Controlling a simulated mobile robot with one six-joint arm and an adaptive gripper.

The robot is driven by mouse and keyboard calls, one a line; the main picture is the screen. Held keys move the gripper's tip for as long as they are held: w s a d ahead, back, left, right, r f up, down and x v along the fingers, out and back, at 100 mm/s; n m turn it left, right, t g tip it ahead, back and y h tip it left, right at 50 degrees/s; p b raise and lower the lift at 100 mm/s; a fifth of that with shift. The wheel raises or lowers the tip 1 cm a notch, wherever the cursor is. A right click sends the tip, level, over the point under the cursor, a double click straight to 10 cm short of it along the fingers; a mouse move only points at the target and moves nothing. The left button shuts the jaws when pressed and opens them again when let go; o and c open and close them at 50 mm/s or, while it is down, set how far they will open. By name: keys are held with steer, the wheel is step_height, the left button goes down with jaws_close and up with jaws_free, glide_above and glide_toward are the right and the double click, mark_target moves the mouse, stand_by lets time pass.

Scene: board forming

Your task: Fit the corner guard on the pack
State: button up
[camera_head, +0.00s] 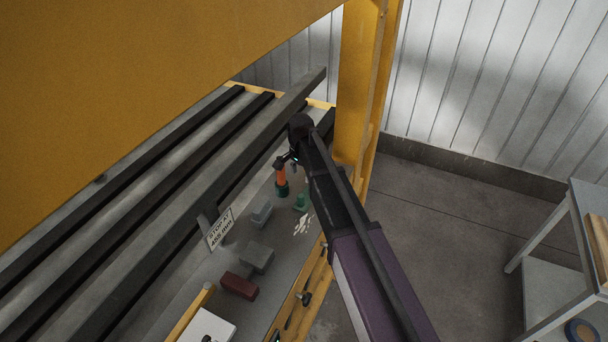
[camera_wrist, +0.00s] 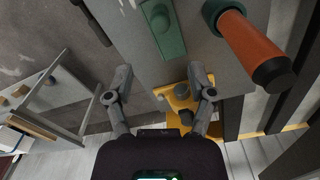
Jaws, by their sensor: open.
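My gripper (camera_head: 287,160) hangs over the far end of the grey machine table (camera_head: 187,284). In the wrist view my gripper (camera_wrist: 157,92) has its fingers spread, with nothing between them. No piece is plainly a corner guard or a pack. A small light-grey angled piece (camera_head: 261,214) on the table may be the guard, but I cannot be sure. A grey block (camera_head: 257,257) and a dark red block (camera_head: 239,286) lie nearer on the table. A green piece (camera_head: 301,203) also lies there; a green block shows in the wrist view (camera_wrist: 163,32).
An orange-handled tool (camera_head: 281,175) stands close by my gripper; its handle also shows in the wrist view (camera_wrist: 250,45). A long dark beam (camera_head: 200,208) with a "STOP AT" sign (camera_head: 220,229) runs alongside. A yellow post (camera_head: 356,90) stands behind. Open floor (camera_head: 440,230) lies right.

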steer(key=shift+d, duration=0.1)
steer(key=s+d+n, duration=0.3)
steer(key=s+d, duration=0.7)
steer(key=d, duration=0.2)
steer(key=s+d+n, duration=0.4)
steer(key=s+d, duration=0.6)
steer(key=d, duration=0.3)
steer(key=shift+n, duration=0.3)
